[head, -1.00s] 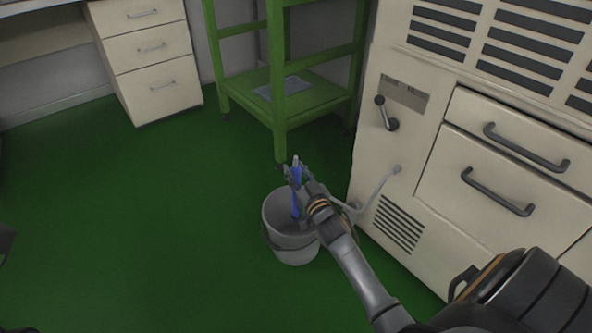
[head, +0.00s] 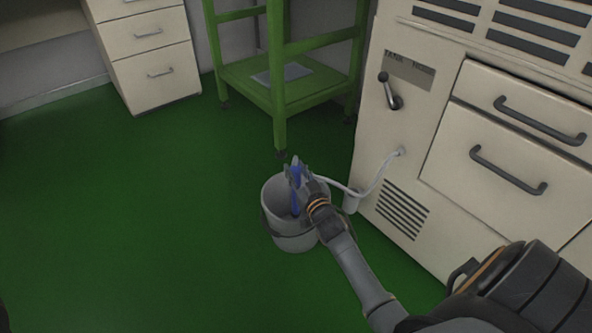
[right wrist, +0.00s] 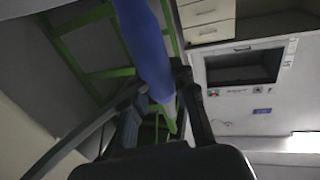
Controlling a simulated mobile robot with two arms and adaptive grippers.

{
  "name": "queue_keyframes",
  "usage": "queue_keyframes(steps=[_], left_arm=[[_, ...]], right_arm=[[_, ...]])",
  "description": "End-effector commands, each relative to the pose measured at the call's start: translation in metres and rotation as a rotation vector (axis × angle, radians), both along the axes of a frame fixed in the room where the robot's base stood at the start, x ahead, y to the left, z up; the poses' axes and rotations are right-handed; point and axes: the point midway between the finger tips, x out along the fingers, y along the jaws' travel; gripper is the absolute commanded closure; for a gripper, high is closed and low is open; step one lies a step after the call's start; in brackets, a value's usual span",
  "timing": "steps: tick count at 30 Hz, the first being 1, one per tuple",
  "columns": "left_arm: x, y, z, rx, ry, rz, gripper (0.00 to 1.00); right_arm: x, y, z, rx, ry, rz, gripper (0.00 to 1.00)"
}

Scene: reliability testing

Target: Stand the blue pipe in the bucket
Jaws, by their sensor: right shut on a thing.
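The blue pipe (head: 296,202) is held upright in my right gripper (head: 297,172). Its lower part reaches down inside the mouth of the grey bucket (head: 294,241), which stands on the green floor. I cannot tell whether the pipe touches the bucket's bottom. My right gripper is shut on the pipe, just above the bucket's rim. In the right wrist view the pipe (right wrist: 148,45) runs up from between the fingers. My left gripper is not in view.
A beige cabinet (head: 400,165) with dark handles stands right of the bucket, and a pale hose (head: 375,183) runs from it towards the bucket. A green metal stand (head: 280,85) is behind. White drawers (head: 152,62) are at the back left. The green floor (head: 130,220) to the left is clear.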

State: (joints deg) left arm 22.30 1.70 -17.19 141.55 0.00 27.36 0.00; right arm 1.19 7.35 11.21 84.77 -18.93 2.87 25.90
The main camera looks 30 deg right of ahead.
Motion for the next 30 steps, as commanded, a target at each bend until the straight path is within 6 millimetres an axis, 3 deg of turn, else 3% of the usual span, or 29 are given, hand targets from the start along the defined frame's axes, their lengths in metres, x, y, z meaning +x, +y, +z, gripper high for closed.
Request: queue_keyframes(steps=[6, 7, 10, 11, 23, 30], left_arm=[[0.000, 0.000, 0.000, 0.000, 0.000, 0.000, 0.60], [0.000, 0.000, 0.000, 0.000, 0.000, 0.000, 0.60], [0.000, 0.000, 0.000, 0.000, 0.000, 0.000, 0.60], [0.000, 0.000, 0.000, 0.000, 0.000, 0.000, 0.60], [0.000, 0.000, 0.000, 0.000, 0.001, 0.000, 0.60], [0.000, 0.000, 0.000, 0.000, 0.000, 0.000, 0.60]], right_arm=[[0.000, 0.000, 0.001, 0.000, -0.001, 0.000, 1.00], [0.000, 0.000, 0.001, 0.000, -0.002, 0.000, 0.69], [0.000, 0.000, 0.001, 0.000, -0.001, 0.000, 0.48], [0.000, 0.000, 0.001, 0.000, -0.001, 0.000, 0.46], [-0.007, 0.002, 0.000, 0.000, 0.000, 0.000, 0.46], [-0.050, 0.009, -0.002, 0.000, 0.002, 0.000, 0.46]])
